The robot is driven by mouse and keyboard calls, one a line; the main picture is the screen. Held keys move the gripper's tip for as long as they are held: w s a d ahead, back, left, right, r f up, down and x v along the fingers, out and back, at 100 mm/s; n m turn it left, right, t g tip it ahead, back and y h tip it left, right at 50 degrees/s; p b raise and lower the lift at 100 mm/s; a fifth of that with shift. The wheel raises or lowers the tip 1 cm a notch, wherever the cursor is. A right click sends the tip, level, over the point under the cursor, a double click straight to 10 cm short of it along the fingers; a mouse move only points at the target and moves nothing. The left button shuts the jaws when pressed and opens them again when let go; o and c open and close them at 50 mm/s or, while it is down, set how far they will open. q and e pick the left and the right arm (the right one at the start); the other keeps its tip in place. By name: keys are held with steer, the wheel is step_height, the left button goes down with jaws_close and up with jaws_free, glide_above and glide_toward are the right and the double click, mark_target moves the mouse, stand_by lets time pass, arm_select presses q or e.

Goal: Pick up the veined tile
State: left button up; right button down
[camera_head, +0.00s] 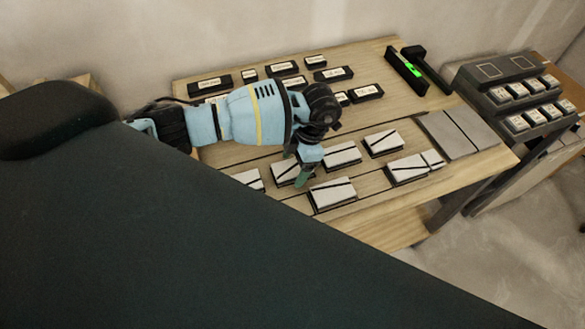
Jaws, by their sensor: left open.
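Several white tiles with a dark line across them lie on dark holders on the wooden table (440,192). One veined tile (335,194) is in front of my left gripper (302,178), another (283,174) lies partly behind its fingers, and more lie behind (342,156) and to the right (384,143). I cannot tell which one the task means. My left gripper is open, pointing down close over the tiles; whether it touches one is unclear. My right gripper is not in view.
Black labelled blocks (364,93) stand in rows at the back. A black level with a green light (408,72) and a dark tool (427,66) lie at the back right. Two grey slabs (446,136) lie at the right. A dark rack (510,90) with white blocks stands beyond the table.

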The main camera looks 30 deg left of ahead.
mark_target(291, 170)
arm_select(q)
steer(key=c, duration=1.1)
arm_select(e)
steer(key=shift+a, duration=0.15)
arm_select(q)
steer(key=shift+r, duration=0.1)
